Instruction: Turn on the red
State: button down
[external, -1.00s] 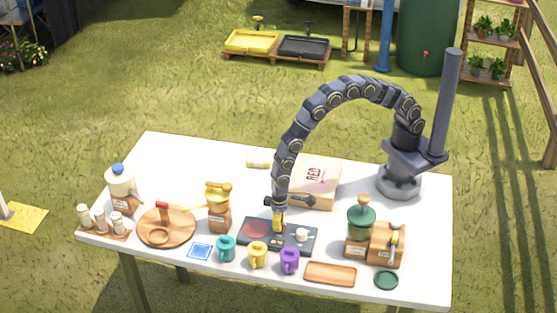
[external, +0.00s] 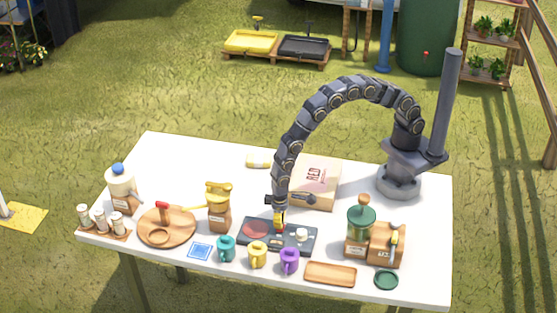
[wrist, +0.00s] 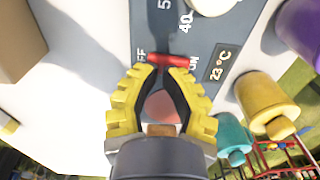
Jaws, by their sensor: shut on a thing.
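A dark control panel (external: 300,248) lies on the white table, with a red round plate (external: 256,228) on its left and a white knob (external: 302,234) on its right. In the wrist view, a red switch (wrist: 160,61) sits on the panel between the letters "FF" and "ON". My gripper (external: 279,228) points down at the middle of the panel. In the wrist view, the yellow fingers of my gripper (wrist: 160,72) are shut on the red switch, their dark tips at its sides. The red round plate (wrist: 162,104) shows between the fingers, partly hidden.
The table's back left is clear.

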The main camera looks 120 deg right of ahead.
jog(key=shift+s, duration=0.15)
notch_tip(320, 180, up, 14)
jog(key=s+d, duration=0.1)
jog(key=shift+d, duration=0.25)
jog(key=shift+s+f, duration=0.1)
jog(key=shift+w+a+r+t+y, duration=0.25)
jog(key=shift+w+a+t+y, duration=0.05)
jog(key=shift+a+t+y, duration=0.2)
jog(key=f, duration=0.4)
jog(key=w+a+f, duration=0.1)
jog(key=f, duration=0.9)
jog(key=shift+w+a, duration=0.25)
jog(key=shift+a, duration=0.05)
